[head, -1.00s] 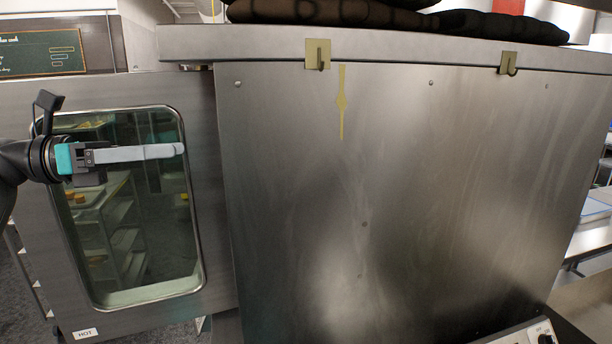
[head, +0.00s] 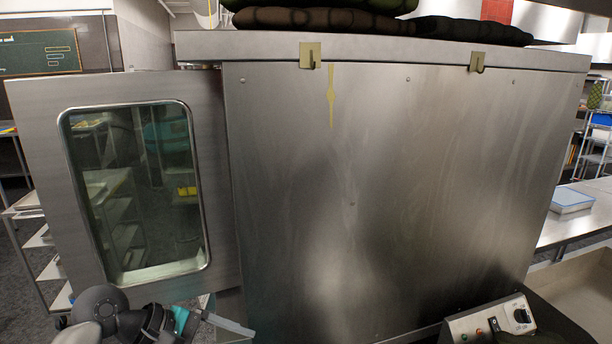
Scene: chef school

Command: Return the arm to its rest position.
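My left gripper (head: 230,325) is low in the head view, at the bottom edge left of centre, in front of the steel cabinet. Its arm is folded in from the bottom left, and a teal band shows at the wrist. A pale finger points right and slightly down. I see no object in it, but the finger gap is not clear. My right gripper is out of view.
A steel cabinet (head: 390,190) fills the middle, with folded dark cloths (head: 330,20) on top. Its windowed door (head: 220,180) stands open at left. A control panel with a knob (head: 490,322) is at bottom right. A steel table (head: 590,215) stands at right.

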